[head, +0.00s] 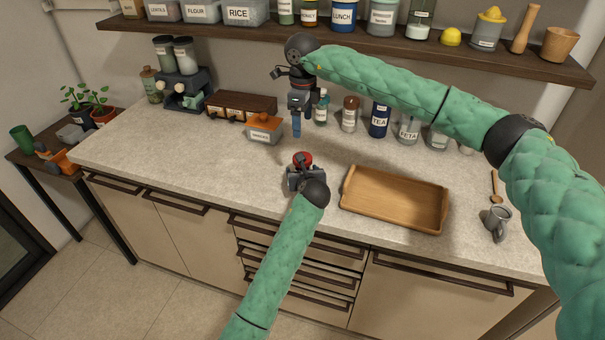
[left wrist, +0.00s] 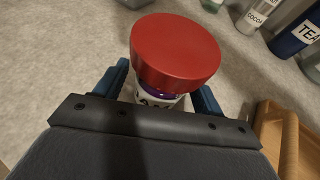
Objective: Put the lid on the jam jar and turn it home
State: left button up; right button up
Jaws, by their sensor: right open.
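The jam jar (left wrist: 155,98) stands on the counter with the red lid (left wrist: 175,50) on its top. In the head view, the lid (head: 302,158) shows and the jar is mostly hidden behind my left gripper. My left gripper (head: 303,175) is low at the counter, its blue fingers on both sides of the jar below the lid; it looks shut on the jar. Whether the lid is fully turned down cannot be told. My right gripper (head: 297,128) is open and empty, pointing down, above and behind the lid, apart from it.
A wooden tray (head: 394,200) lies right of the jar. An orange-topped container (head: 264,130) stands behind left. Several labelled jars, such as TEA (head: 379,120), line the back. A metal jug (head: 497,222) is at right. The counter's left part is clear.

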pick_arm(q)
jog(key=shift+s+d+r+b, duration=0.1)
jog(key=shift+s+b, duration=0.25)
jog(key=shift+s, duration=0.25)
jog(key=b+v, duration=0.1)
jog(key=v, duration=0.4)
jog(key=shift+s+d+r+b, duration=0.1)
jog(key=shift+s+r+b, duration=0.3)
jog(key=shift+s, duration=0.2)
